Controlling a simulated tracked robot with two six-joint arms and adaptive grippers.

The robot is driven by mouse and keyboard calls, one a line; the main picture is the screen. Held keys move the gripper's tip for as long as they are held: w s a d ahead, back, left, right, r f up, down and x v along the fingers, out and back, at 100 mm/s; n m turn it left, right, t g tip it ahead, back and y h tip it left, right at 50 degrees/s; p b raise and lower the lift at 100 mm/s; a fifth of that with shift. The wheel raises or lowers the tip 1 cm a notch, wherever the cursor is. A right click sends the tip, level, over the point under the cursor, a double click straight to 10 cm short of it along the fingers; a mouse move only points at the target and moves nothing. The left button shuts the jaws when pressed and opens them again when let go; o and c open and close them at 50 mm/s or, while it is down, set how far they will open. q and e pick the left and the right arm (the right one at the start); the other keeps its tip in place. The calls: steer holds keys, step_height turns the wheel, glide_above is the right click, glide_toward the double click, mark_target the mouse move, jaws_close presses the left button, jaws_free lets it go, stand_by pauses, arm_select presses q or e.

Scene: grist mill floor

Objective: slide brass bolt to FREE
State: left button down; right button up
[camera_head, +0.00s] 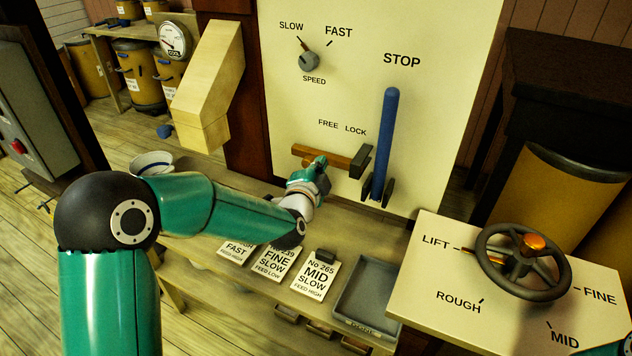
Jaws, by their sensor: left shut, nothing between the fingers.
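The brass bolt (340,161) is a horizontal orange-brown bar on the cream panel, below the words FREE and LOCK. Its right end is at a dark bracket (361,161) under LOCK, and its left end extends left of FREE. My left gripper (320,161) is shut and empty at the middle of the bolt, hiding part of it. I cannot tell whether it touches the bolt. My right gripper is not in view.
A blue STOP lever (385,140) stands upright just right of the bolt. The speed knob (309,61) is above. A handwheel (522,262) sits on the right-hand board. Cards, including a MID SLOW card (314,283), and a grey tray (367,290) lie below.

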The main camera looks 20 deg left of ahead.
arm_select(q)
steer(key=s+d+r, duration=0.2)
steer(key=s+d, duration=0.1)
steer(key=s, duration=0.7)
steer(key=shift+b, duration=0.4)
